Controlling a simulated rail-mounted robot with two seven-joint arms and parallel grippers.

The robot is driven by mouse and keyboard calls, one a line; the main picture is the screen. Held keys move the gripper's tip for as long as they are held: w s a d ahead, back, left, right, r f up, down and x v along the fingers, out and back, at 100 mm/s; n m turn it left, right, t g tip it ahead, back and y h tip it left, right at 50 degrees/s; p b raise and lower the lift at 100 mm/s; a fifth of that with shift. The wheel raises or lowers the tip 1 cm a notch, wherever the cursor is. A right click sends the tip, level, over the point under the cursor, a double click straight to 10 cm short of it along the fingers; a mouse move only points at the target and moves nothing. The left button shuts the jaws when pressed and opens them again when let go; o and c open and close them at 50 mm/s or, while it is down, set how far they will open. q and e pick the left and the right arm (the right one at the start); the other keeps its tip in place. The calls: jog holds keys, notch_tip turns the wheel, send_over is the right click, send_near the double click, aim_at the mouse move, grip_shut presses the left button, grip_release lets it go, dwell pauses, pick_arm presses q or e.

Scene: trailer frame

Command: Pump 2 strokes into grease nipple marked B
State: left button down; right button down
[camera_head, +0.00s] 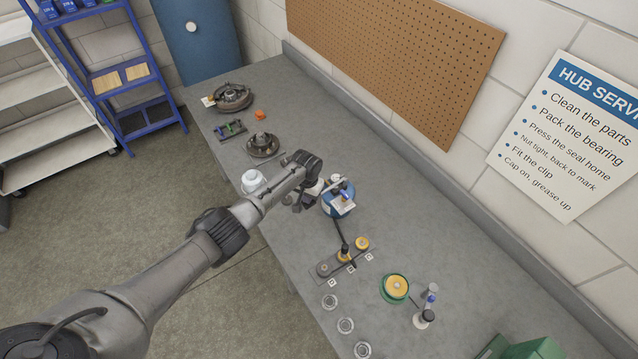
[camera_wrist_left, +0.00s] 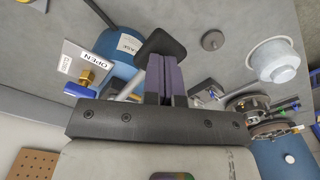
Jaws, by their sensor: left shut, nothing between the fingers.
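The blue grease pump (camera_head: 338,204) stands on the bench, with a white label and a small blue-handled fitting on top. It also shows in the left wrist view (camera_wrist_left: 117,66), beside a card reading OPEN (camera_wrist_left: 90,52) and a brass fitting (camera_wrist_left: 86,78). The letters are too small to read. My left gripper (camera_head: 300,198) is just left of the pump; its fingers (camera_wrist_left: 166,78) are shut and empty. My right gripper is out of view.
A white pot (camera_head: 253,181) stands left of my left gripper. Hub parts (camera_head: 263,145) lie farther back. The bench right of the pump is clear up to the wall.

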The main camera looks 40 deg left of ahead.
pick_arm(q)
jog(key=shift+w+d+r+p, duration=0.1)
jog(key=shift+r+p, duration=0.95)
jog(key=shift+r, duration=0.15)
jog(key=shift+w+d+r+p, duration=0.1)
jog(key=shift+r+p, duration=0.95)
jog(key=shift+r, duration=0.15)
notch_tip(320, 180, up, 8)
jog(key=p, duration=0.7)
jog(key=shift+w+f, duration=0.25)
jog(key=shift+w, duration=0.05)
